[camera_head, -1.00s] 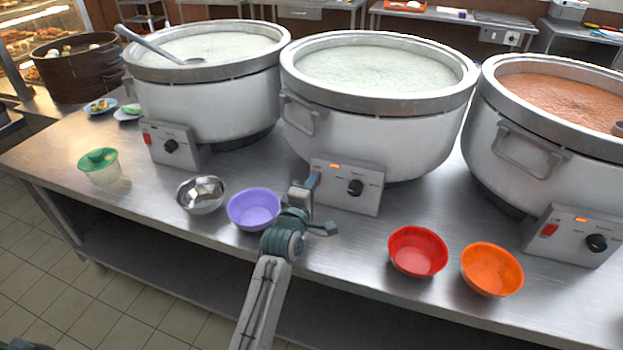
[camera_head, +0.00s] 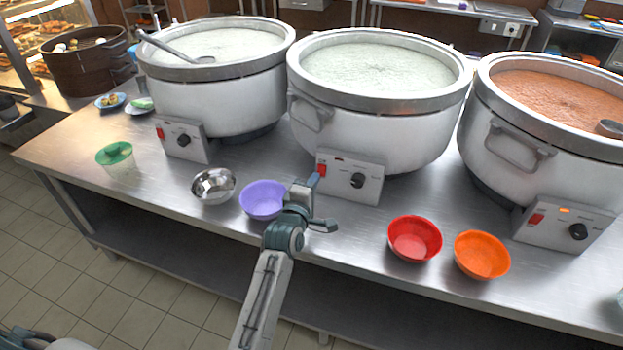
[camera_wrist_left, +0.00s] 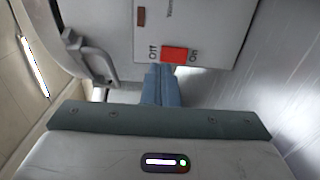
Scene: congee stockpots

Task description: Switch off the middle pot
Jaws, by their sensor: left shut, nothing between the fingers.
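The middle pot (camera_head: 375,135) is a large white stockpot of pale congee. In the left wrist view the red switch (camera_wrist_left: 174,55) sits between the labels Off and On, and the lamp (camera_wrist_left: 141,17) is dull brown. My left gripper (camera_head: 313,181) is shut and empty, its tips right by the switch. In the left wrist view the fingertips (camera_wrist_left: 160,70) are at the switch's Off side; I cannot tell whether they touch. My right gripper is not seen.
A left pot (camera_head: 215,95) and a right pot (camera_head: 550,130) of reddish congee flank it; the right pot's lamp (camera_head: 564,211) glows orange. A purple bowl (camera_head: 262,200) is close beside my left gripper. A steel bowl (camera_head: 213,187), red bowl (camera_head: 414,240) and orange bowl (camera_head: 482,255) stand near the front edge.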

